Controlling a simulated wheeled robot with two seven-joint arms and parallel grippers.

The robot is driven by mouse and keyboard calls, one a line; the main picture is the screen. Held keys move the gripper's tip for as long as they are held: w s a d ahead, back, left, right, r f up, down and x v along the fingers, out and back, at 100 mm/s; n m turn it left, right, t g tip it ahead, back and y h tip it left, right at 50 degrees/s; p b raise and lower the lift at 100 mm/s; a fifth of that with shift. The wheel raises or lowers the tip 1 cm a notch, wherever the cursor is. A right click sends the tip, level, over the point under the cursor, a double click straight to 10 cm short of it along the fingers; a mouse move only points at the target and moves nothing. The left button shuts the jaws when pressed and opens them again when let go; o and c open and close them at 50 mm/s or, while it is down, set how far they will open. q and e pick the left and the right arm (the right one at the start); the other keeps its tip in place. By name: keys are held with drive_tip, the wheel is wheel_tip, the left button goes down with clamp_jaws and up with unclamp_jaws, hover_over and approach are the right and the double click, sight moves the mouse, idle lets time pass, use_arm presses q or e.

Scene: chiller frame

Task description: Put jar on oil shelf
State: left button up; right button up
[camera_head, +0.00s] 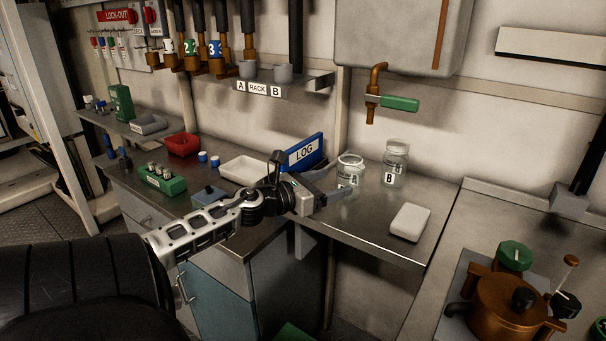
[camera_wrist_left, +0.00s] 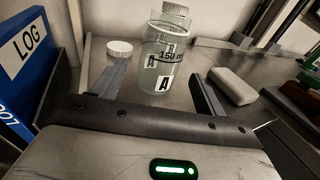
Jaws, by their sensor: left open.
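A clear glass jar labelled A (camera_head: 351,165) stands upright and open-topped on the steel counter (camera_head: 385,215). The wrist view shows jar A (camera_wrist_left: 158,62) ahead, between the spread fingers, with a gap on each side. A lidded jar labelled B (camera_head: 396,164) stands behind it; its top (camera_wrist_left: 176,10) shows in the wrist view. A white round lid (camera_wrist_left: 120,47) lies left of jar A. My left gripper (camera_head: 336,184) is open and empty, just in front of jar A. My right gripper is not in view. I cannot tell which surface is the oil shelf.
A blue LOG binder (camera_head: 305,152) stands left of the gripper. A white block (camera_head: 410,222) lies at the counter's front right. A copper tap with a green handle (camera_head: 399,103) hangs above the jars. A labelled rack (camera_head: 259,89) is on the wall. A copper pot (camera_head: 505,308) stands lower right.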

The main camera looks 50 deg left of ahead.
use_arm(q)
drive_tip(key=s, duration=0.8)
drive_tip(key=shift+a+r, duration=0.25)
drive_tip(key=shift+a, duration=0.1)
